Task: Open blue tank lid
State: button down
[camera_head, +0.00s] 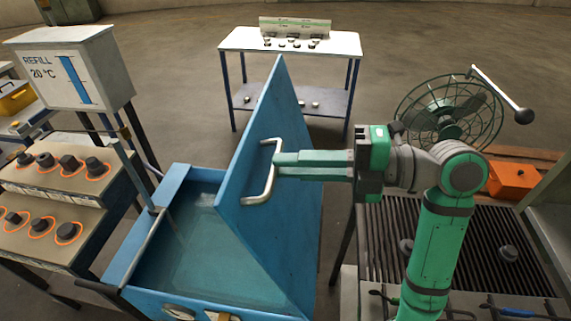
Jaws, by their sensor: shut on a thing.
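The blue tank (137,247) stands in the lower middle of the head view, with bluish water visible inside. Its blue lid (277,184) is raised to a steep angle, hinged along the tank's right side, and the tank's left part is uncovered. A silver bar handle (266,172) is fixed to the lid's face. My gripper (277,167) reaches in from the right, with its green fingers shut on the handle. The exact contact of the fingertips is hard to see.
A control panel with several knobs (69,163) and a "REFILL 20 °C" sign box (67,75) stand left. A white-topped table (290,43) is behind. A fan (447,110), an orange box (512,180) and a dark grate (385,235) are right. Open floor lies behind the tank.

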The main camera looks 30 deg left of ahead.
jog(key=shift+d, duration=0.25)
jog(key=c, duration=1.8)
grip_release()
jog(key=shift+w+d, duration=0.1)
jog(key=v, duration=1)
jog(key=shift+d, duration=0.35)
